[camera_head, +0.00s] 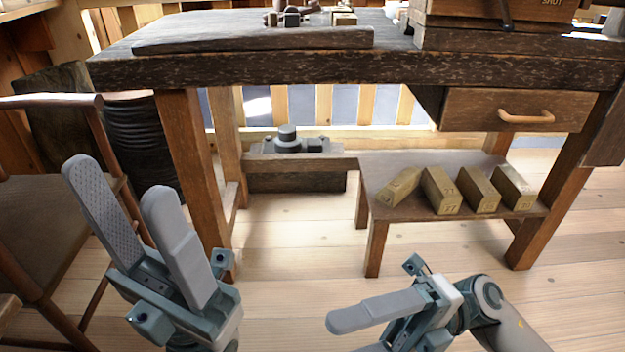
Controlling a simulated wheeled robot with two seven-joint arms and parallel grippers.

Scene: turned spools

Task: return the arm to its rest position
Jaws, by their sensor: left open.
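My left gripper (124,190) is at the lower left. Its two long grey fingers point up and stand apart, with nothing between them. The finger to the left shows a dotted inner pad. My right gripper (352,333) is at the bottom, right of centre, pointing left. One of its fingers shows in full; the other is mostly cut off by the bottom edge, so its opening is unclear. I see nothing held in it. Both grippers are in front of the workbench (460,68) and apart from it.
A wooden chair (50,102) stands close to my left gripper. Under the bench, a low shelf (400,165) bears several brass-coloured blocks (441,190). A drawer (470,112) hangs at right. A wooden box (480,18) stands on the bench. The floor (290,250) between my grippers is clear.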

